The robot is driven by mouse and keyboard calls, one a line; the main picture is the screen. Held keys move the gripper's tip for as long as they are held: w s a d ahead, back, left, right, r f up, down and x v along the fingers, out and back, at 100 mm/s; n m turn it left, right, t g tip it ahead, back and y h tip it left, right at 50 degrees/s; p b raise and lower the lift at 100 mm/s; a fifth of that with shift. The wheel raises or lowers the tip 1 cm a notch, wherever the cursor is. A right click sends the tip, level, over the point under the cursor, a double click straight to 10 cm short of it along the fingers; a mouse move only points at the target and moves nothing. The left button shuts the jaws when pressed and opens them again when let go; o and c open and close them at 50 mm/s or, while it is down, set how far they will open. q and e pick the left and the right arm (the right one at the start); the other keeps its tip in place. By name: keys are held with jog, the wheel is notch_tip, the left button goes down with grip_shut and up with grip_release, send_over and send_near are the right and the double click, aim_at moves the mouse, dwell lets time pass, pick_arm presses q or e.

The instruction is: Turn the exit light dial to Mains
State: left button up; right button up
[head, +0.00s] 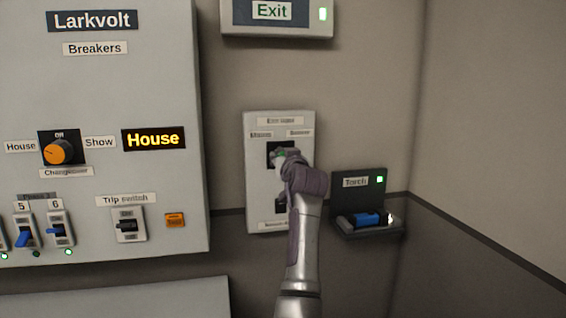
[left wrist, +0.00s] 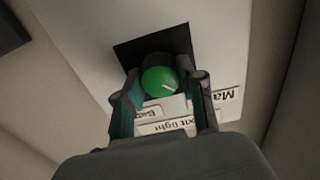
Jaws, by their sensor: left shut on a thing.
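The exit light panel (head: 256,185) is a pale plate on the wall, with a label at its left reading Mains and another label at its right. Its green dial (left wrist: 158,80) sits on a black square and has a short white mark low on its right side in the left wrist view. The Mains label (left wrist: 229,99) is upside down at the right there. My left gripper (left wrist: 167,84) is shut on the dial, one finger on each side. In the head view my left gripper (head: 282,156) covers most of the dial. My right gripper is out of view.
The Larkvolt breaker panel (head: 95,100) stands at the left, with an orange changeover knob (head: 58,152). A lit Exit sign (head: 275,30) hangs above.

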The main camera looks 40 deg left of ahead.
pick_arm(q)
jog(key=shift+f, duration=0.1)
dwell(0.4)
jog(key=o, duration=1.2)
jog(key=shift+c, duration=0.2)
jog(key=shift+d, duration=0.1)
jog(key=v, duration=1.2)
